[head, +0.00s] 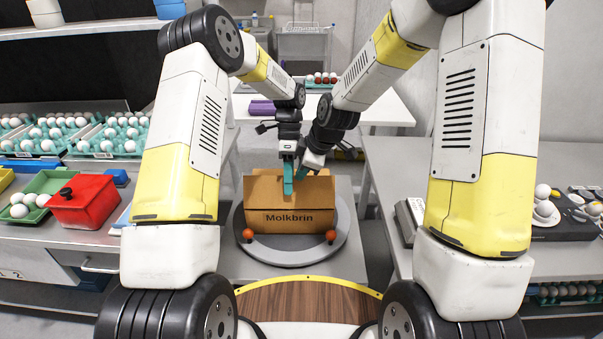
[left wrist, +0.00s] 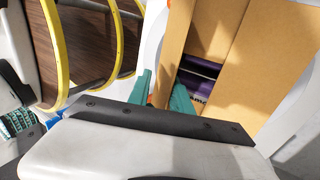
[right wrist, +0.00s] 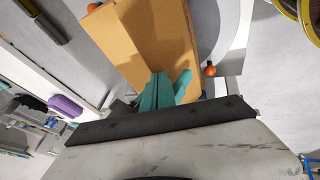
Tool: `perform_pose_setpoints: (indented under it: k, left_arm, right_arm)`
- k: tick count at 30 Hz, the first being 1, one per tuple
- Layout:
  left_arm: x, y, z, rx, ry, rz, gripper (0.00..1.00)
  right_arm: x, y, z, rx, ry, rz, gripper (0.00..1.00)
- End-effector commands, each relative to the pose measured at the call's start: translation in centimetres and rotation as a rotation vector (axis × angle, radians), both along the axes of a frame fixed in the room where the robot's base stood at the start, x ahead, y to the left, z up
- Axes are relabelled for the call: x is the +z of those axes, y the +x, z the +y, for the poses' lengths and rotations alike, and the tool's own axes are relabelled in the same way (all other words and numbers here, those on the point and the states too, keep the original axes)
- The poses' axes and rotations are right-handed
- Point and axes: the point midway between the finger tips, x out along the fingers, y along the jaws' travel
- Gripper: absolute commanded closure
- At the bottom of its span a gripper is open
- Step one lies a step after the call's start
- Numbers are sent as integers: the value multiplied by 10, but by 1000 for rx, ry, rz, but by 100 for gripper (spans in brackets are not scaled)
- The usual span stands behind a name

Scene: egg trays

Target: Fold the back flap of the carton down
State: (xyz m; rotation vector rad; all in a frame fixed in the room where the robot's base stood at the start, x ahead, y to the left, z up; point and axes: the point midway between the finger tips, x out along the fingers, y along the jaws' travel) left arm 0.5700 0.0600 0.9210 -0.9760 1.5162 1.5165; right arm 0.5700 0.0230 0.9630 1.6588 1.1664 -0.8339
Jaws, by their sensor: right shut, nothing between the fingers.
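The brown cardboard carton (head: 290,220), marked "Molkbrin", stands on a round grey turntable (head: 290,255). My left gripper (head: 288,187) reaches down over the carton's front. In the left wrist view its teal fingers (left wrist: 163,95) are apart, with a strip of cardboard between or just beyond them; contact is unclear. The carton's top (left wrist: 235,60) shows a gap with something dark and purple inside. My right gripper (head: 302,172) is just behind, over the carton's top. In the right wrist view its fingers (right wrist: 160,92) are together and empty, against or close to a cardboard panel (right wrist: 150,40).
Orange knobs (head: 248,234) (head: 331,236) sit at the turntable's front. A red box (head: 85,203) and egg trays (head: 118,138) are on the left bench. Egg holders stand on the right bench. A white table (head: 375,108) with a purple item (head: 262,107) is behind.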

Motion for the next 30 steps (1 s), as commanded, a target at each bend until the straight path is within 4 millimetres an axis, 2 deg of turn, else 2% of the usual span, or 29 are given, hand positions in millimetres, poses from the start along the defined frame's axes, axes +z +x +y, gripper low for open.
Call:
perform_pose_setpoints:
  k: [12, 18, 23, 30]
  left_arm:
    - [77, 35, 0, 0, -1, -2, 75]
    - [96, 43, 0, 0, -1, -1, 75]
    - [113, 40, 3, 34, 12, -29, 75]
    - [168, 13, 16, 218, 59, -163, 75]
  right_arm:
    - [-1, -1, 0, 1, -1, 3, 100]
    - [0, -1, 0, 1, 0, 2, 100]
    - [0, -1, 0, 1, 0, 2, 100]
    - [0, -1, 0, 1, 0, 2, 100]
